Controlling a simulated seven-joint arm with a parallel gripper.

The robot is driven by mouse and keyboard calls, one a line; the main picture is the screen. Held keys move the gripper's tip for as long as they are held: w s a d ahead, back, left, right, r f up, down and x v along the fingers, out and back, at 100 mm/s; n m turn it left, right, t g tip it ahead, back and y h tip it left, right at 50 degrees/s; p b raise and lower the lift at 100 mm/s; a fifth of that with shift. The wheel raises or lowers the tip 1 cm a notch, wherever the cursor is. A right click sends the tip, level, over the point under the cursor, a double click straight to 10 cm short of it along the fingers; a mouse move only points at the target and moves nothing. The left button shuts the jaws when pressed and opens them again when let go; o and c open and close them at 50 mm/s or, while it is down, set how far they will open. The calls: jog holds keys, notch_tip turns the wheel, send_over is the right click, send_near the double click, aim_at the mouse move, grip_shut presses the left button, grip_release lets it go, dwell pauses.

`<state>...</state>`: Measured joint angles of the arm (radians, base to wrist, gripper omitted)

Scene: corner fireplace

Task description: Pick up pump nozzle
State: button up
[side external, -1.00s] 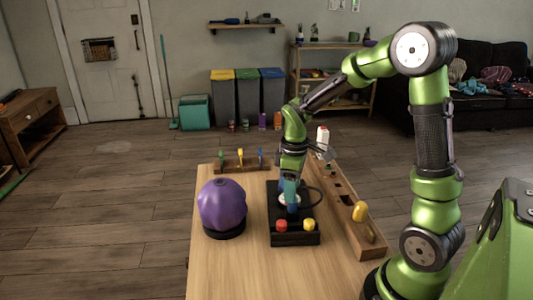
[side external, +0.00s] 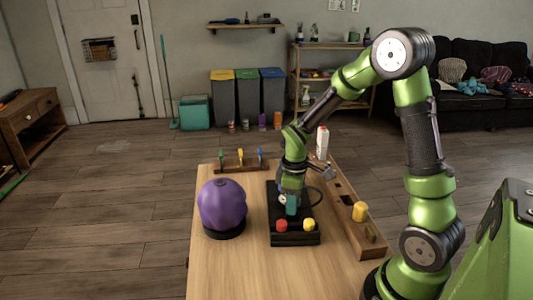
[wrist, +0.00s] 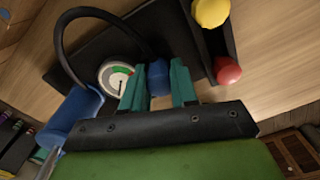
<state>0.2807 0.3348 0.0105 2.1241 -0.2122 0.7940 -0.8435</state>
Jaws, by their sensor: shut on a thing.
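The pump nozzle (wrist: 158,78) is a blue piece at the end of a curved black hose (wrist: 62,38). In the wrist view it sits between the two teal fingers of my gripper (wrist: 158,88), which is shut on it. In the side view my gripper (side external: 291,206) is low over the black pump base (side external: 293,239), and the nozzle is hidden there. A round dial gauge (wrist: 117,78) lies just left of the fingers in the wrist view. A blue cylinder (wrist: 72,118) is further left. I cannot tell whether the nozzle is clear of the base.
Red (side external: 282,226) and yellow (side external: 309,225) knobs stand on the base's near end. A purple ball (side external: 222,205) is to its left. A wooden rack (side external: 240,167) with coloured pieces is behind; a long wooden block (side external: 368,233) is to the right.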

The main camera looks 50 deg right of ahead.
jog(key=shift+c, duration=0.3)
jog(key=r, duration=0.9)
jog(key=shift+a+r, duration=0.1)
jog(key=shift+a, duration=0.1)
jog(key=w+a+r+n, duration=0.1)
jog(key=w+a+r, duration=0.9)
jog(key=w, duration=0.4)
jog(key=shift+w+a+r, duration=0.2)
jog(key=shift+w+a, duration=0.1)
jog(key=shift+a, duration=0.55)
jog(key=shift+f, duration=0.1)
jog(key=shift+f, duration=3.15)
jog(key=shift+f, duration=1.4)
